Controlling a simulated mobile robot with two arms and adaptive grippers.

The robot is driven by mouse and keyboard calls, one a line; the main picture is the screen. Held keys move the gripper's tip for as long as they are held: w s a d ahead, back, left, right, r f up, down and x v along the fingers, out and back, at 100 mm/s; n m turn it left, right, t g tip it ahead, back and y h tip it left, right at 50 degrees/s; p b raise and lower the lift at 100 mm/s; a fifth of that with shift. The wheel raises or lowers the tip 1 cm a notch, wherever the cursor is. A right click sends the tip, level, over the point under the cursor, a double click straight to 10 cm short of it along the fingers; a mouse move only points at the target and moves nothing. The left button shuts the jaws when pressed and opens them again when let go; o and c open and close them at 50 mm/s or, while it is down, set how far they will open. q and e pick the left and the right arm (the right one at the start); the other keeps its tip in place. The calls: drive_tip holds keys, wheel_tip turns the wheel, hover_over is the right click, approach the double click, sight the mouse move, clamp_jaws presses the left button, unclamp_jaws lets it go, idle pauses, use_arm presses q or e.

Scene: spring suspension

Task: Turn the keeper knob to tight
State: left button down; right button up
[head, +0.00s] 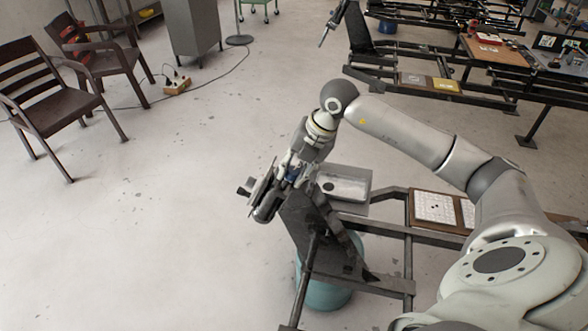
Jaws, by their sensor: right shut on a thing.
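My right gripper (290,174) points down at the end of my right arm, over the top of the dark metal frame. It is shut on a small blue part (292,175), most likely the keeper knob, mostly hidden by the fingers. Next to it is a dark grey spring suspension assembly (264,199) with a plate and a cylinder, tilted at the frame's upper left end. Any tight mark is too small to see.
The dark frame (325,262) stands over a teal drum (328,290). A grey metal tray (345,186) sits right behind the gripper. A brown board with white sheets (436,208) lies on the rails. Chairs (50,96) stand far left.

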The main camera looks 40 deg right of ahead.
drive_tip(key=shift+w+d+r, duration=0.1)
drive_tip(key=o, duration=1)
drive_tip(key=v, duration=1.2)
